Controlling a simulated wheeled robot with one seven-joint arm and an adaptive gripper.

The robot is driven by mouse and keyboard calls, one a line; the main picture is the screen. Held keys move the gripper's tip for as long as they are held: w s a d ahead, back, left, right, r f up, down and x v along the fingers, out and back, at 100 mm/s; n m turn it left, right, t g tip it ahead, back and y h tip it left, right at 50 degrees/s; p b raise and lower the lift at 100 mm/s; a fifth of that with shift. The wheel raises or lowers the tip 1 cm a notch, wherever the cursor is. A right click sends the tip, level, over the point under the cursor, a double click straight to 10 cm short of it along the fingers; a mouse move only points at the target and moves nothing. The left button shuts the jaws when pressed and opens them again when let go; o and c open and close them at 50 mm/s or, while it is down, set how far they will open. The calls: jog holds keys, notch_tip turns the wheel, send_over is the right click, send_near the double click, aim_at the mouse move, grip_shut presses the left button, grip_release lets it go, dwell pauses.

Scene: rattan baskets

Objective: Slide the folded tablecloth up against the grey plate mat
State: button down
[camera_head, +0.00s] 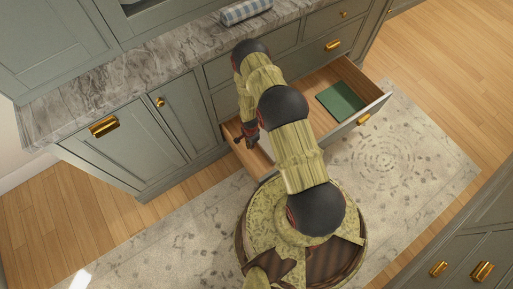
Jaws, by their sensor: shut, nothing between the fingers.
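A flat, dark green rectangle (341,98), which looks like the folded tablecloth, lies in the right part of an open drawer (375,107). I cannot make out the grey plate mat for certain; my arm covers the middle of the drawer. A pale patch (263,146) shows in the drawer's left part, and I cannot tell whether it is a mat or the drawer floor. My gripper (246,139) is shut and empty, pointing down at the drawer's left end, well apart from the green rectangle.
A marble countertop (175,65) runs above the drawer, with a checked, rolled cloth (245,11) on it. Closed cabinet doors (125,145) stand left of the drawer. Another cabinet (470,255) is at lower right. A patterned rug (410,145) covers the floor between.

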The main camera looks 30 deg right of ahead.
jog(key=shift+m, duration=0.5)
notch_tip(320, 180, down, 10)
jog(key=b, duration=0.4)
jog(key=shift+w, duration=0.1)
jog(key=shift+w+d+f+b, duration=0.15)
jog(key=shift+d+b, duration=0.65)
jog(key=shift+d, duration=0.35)
jog(key=shift+d+b, duration=0.3)
jog(key=shift+d, duration=0.55)
jog(key=shift+r, duration=0.2)
